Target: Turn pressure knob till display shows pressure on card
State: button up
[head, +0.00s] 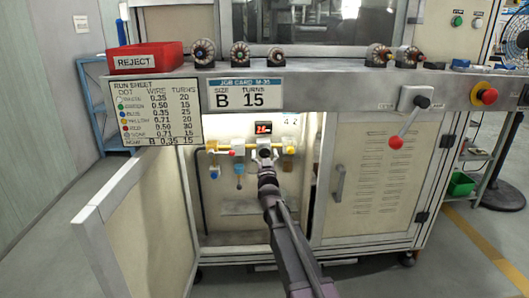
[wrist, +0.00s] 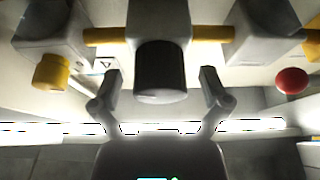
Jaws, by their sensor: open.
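A dark, round pressure knob (wrist: 160,70) on a grey block fills the middle of the wrist view. My gripper (wrist: 160,88) is open, with one finger on each side of the knob and a visible gap to each. In the head view my gripper (head: 265,157) is in the open cabinet, in front of the knob and hiding most of it. A small display (head: 263,127) with red digits is just above; its digits are too small to read surely. A small white card (head: 290,120) to its right appears to read 4.2.
A yellow knob (wrist: 50,72) and a red knob (wrist: 292,80) flank the dark knob on the yellow pipe (wrist: 212,33). The open cabinet door (head: 135,225) is at the left. The bench edge (head: 330,96) overhangs the opening.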

jog(key=c, duration=1.1)
jog(key=shift+c, duration=0.2)
jog(key=shift+m+h, duration=0.4)
jog(key=shift+m, duration=0.2)
jog(key=m+h, duration=0.1)
jog(key=m, duration=0.2)
jog(key=m+h+p, duration=0.1)
jog(key=m+h, duration=0.1)
jog(key=m, duration=0.2)
jog(key=shift+w+a+r+g, duration=0.1)
jog(key=shift+a+r+g, duration=0.05)
jog(key=shift+g, duration=0.25)
jog(key=m+h, duration=0.1)
jog(key=m, duration=0.1)
jog(key=m+g+h+p, duration=0.1)
jog(key=m, duration=0.2)
jog(key=shift+m+g+h, duration=0.3)
jog(key=shift+h, duration=0.1)
jog(key=o, duration=1.1)
